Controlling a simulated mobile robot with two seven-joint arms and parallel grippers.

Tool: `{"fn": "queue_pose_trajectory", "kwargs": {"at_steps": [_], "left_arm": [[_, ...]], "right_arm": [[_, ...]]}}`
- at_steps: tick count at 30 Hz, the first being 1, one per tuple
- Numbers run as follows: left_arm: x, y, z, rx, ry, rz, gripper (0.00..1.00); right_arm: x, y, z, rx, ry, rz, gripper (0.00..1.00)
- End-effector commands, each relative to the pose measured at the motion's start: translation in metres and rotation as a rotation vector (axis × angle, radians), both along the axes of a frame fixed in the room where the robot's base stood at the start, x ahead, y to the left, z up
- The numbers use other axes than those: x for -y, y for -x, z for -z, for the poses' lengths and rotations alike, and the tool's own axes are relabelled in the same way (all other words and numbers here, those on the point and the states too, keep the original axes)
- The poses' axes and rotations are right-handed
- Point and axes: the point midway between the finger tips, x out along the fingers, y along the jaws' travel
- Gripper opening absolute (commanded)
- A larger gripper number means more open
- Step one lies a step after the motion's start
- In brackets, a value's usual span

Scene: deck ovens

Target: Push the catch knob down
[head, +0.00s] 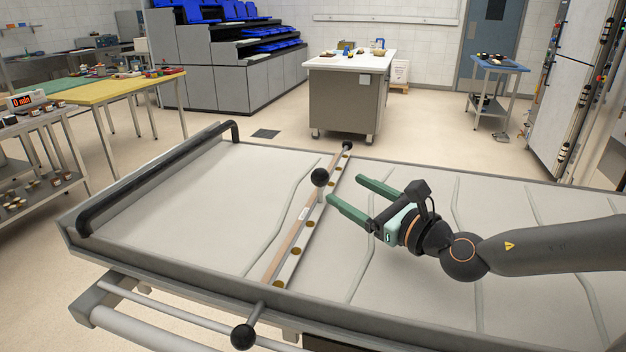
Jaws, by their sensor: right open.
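A round black knob (320,178) stands up from the crossbar (290,246) that spans the canvas-topped loader; it looks like the catch knob. Two more black balls sit at the crossbar's ends, a far one (347,146) and a near one (243,336). My right gripper (344,189) is open and empty, its two green fingers pointing left toward the upright knob. The fingertips are just to the right of the knob and seem apart from it; their height against it is hard to tell. My left gripper is not in view.
The loader's pale canvas (180,210) lies inside a raised grey rim, with a black handle (160,175) at its left end. Behind are a white-topped trolley (345,95) and a yellow table (110,88). Open floor lies between.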

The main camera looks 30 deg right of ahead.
Motion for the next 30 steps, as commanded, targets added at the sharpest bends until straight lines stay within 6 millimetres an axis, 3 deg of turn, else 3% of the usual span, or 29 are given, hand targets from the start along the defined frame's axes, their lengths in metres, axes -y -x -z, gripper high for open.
{"fn": "queue_pose_trajectory", "kwargs": {"at_steps": [1, 3, 11, 22, 30], "left_arm": [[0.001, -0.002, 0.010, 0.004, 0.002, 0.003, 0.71], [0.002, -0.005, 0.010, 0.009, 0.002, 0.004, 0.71], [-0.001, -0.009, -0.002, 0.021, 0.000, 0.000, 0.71], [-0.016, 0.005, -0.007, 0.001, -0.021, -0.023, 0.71], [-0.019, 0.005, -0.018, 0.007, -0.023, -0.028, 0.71]], "right_arm": [[0.000, 0.000, 0.012, 0.000, 0.000, 0.000, 0.78], [0.000, 0.000, 0.015, 0.000, 0.000, 0.000, 0.78], [-0.002, -0.015, 0.011, 0.001, -0.004, 0.000, 0.78], [-0.007, -0.064, 0.010, 0.002, -0.006, 0.000, 0.78], [-0.013, -0.103, 0.011, 0.003, -0.003, -0.001, 0.78]]}}
